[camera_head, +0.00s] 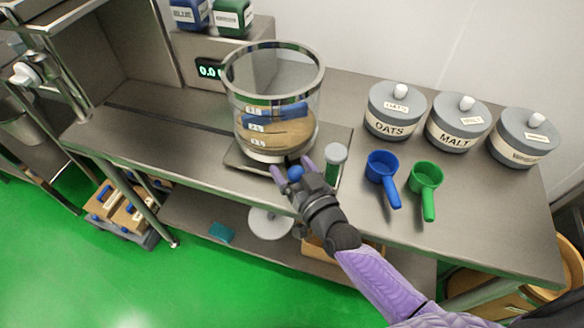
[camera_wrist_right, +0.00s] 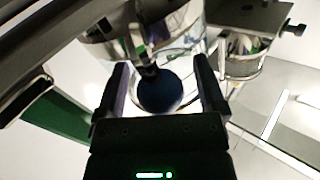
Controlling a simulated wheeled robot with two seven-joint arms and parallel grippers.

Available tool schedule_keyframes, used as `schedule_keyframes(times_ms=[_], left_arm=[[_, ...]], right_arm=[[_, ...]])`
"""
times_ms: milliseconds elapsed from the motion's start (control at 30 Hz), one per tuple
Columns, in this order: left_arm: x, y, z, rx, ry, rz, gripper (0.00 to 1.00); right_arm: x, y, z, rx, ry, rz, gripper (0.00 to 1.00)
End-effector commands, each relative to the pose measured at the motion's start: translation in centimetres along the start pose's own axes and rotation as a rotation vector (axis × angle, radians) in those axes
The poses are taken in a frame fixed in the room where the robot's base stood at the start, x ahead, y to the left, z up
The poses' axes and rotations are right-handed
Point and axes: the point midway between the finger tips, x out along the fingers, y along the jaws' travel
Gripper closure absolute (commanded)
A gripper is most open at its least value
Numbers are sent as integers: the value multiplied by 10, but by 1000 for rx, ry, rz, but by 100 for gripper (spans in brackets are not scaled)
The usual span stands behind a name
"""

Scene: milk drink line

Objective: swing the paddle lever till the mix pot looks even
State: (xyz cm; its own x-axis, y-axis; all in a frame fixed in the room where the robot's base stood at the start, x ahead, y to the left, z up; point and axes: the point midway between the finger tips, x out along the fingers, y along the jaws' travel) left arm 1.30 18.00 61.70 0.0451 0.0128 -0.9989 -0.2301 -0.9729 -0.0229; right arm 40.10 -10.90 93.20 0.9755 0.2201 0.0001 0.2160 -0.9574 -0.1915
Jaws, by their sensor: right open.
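The mix pot (camera_head: 272,108) is a clear, metal-rimmed vessel with level labels, standing on a low metal base. Its lower part holds a tan-brown mix (camera_head: 285,136); a darker streak shows, but I cannot tell how even it is. A blue paddle (camera_head: 275,115) lies across the pot above the mix. The paddle lever's blue ball knob (camera_head: 295,173) is at the pot's front. My right gripper (camera_head: 292,167) is open around it; in the wrist view the dark blue knob (camera_wrist_right: 160,93) sits between the spread fingers, with gaps on both sides. My left gripper is out of view.
A grey-lidded jar (camera_head: 335,155) stands close right of my right gripper. Blue (camera_head: 382,168) and green (camera_head: 426,177) scoops lie farther right, before the oats (camera_head: 393,112), malt (camera_head: 455,127) and another canister (camera_head: 522,139). The counter left of the pot (camera_head: 165,115) is clear.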

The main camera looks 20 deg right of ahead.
Motion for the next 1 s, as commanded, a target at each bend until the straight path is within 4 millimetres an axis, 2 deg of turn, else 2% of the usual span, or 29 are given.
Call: schedule_keyframes(times_ms=[333, 733, 767, 1000], left_arm=[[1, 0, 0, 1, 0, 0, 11], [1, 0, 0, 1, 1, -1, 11], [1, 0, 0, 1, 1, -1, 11], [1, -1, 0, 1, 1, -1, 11]], right_arm=[[6, 0, 0, 0, -1, 0, 13], [5, 0, 0, 0, -1, 0, 98], [5, 0, 0, 0, -1, 0, 100], [5, 0, 0, 0, -1, 0, 100]])
